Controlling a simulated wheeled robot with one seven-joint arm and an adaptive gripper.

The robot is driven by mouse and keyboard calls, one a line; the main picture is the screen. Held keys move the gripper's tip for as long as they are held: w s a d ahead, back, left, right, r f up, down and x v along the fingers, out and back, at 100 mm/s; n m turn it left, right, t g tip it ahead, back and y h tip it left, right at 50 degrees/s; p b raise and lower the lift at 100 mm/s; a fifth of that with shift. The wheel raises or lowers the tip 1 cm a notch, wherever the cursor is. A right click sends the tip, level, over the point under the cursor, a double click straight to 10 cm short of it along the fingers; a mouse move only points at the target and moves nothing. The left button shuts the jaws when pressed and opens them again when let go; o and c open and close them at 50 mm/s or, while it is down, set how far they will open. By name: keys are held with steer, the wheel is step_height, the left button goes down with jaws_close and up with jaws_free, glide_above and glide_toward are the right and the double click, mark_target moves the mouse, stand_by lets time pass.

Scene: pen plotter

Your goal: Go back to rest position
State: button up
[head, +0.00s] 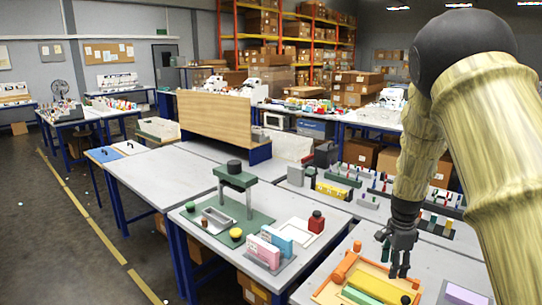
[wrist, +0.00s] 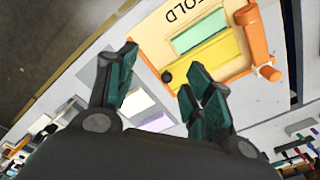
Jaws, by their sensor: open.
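My gripper (head: 398,268) hangs at the right of the head view, fingers pointing down, over the near right table. Its dark green fingers (wrist: 160,68) are spread apart in the wrist view, with nothing held between them. Below it lies a tan board (head: 330,290) with an orange roller-like part (head: 346,262), a yellow block and a green block (head: 378,284). In the wrist view the board (wrist: 150,45) carries printed letters reading "OLD", and the yellow block (wrist: 208,60) lies beyond the fingers. The gap between gripper and board cannot be judged exactly.
Left of the gripper, a table (head: 185,215) bears a green stand (head: 235,178), a pink block (head: 263,252), a blue block (head: 276,240) and a red bottle (head: 316,222). Tables with small tools stand behind. Open floor (head: 50,230) lies at the left.

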steer(key=s+a+f+n+h, duration=0.15)
steer(key=s+f+n, duration=0.25)
steer(key=s+f, duration=0.65)
steer(key=s+a+f+n, duration=0.3)
steer(key=s+f+n, duration=0.35)
steer(key=f, duration=0.75)
steer(key=s+a+f+n+y, duration=0.1)
steer(key=s+a+f+n, duration=0.15)
steer(key=s, duration=0.65)
steer(key=s+a+f+n, duration=0.2)
steer(key=s+a+f, duration=0.15)
steer(key=s, duration=0.55)
steer(key=s+a+f+n+y, duration=0.1)
steer(key=s+a+f+n, duration=0.2)
steer(key=s, duration=0.6)
step_height(320, 180, down, 9)
steer(key=a+b, duration=0.1)
steer(key=b, duration=0.9)
steer(key=shift+s, duration=0.1)
